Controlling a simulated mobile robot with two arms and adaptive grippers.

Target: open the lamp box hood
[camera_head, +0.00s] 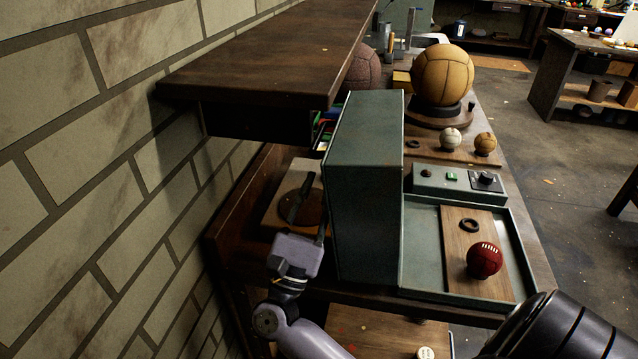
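The lamp box hood (364,190) is a grey-green metal shell. It stands upright at the left edge of the lamp box base (422,247), swung clear of the tray. The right gripper is out of view; only a black part of my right arm shows at the lower right.
A dark wooden shelf (270,55) overhangs the hood's upper left, beside the brick wall (80,180). A control panel (458,183) sits behind the tray. Beyond it are two small balls and a large tan ball (442,75) on a stand. Open floor lies right.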

